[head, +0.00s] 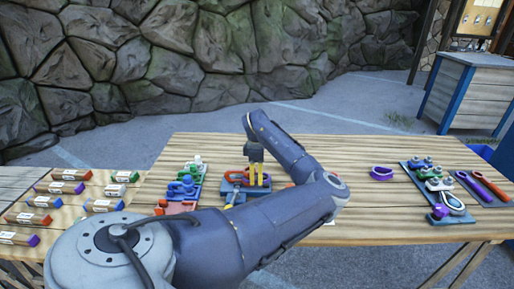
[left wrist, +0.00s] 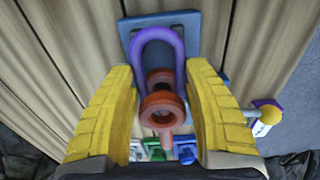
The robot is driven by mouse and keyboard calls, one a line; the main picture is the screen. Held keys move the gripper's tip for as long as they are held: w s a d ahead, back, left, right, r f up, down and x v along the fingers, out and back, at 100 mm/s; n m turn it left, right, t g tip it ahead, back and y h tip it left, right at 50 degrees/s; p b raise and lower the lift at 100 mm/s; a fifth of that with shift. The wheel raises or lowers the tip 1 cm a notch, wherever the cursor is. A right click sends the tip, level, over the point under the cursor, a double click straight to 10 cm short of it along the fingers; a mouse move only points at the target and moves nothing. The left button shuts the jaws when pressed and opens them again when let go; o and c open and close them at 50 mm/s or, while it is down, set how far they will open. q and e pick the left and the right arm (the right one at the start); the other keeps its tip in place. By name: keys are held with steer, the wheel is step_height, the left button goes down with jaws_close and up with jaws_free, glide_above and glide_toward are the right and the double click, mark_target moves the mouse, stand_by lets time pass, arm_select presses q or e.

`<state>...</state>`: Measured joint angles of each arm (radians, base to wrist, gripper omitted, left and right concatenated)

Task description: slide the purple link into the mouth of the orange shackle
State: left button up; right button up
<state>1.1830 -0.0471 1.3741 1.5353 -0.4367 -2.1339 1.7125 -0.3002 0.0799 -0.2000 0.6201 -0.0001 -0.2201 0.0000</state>
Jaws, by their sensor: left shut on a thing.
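My left gripper (head: 257,184) is over the blue-grey base in the middle of the table, fingers pointing down. In the left wrist view its yellow fingers (left wrist: 161,85) flank the orange shackle (left wrist: 162,108), and they appear shut on it. The orange shackle also shows beside the fingers in the head view (head: 235,177). A purple U-shaped piece (left wrist: 149,37) lies just beyond the orange rings, over the base; whether they touch is unclear. A purple loop-shaped link (head: 381,173) lies apart on the table at the right. My right gripper is not in view.
Several labelled bars (head: 60,187) lie at the far left. A tray (head: 455,217) with shackles and two long tools (head: 468,187) are at the right. My left arm hides the table's middle front.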

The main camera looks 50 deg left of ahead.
arm_select(q)
steer(key=shift+f, duration=0.1)
stand_by(0.7)
steer(key=o, duration=1.4)
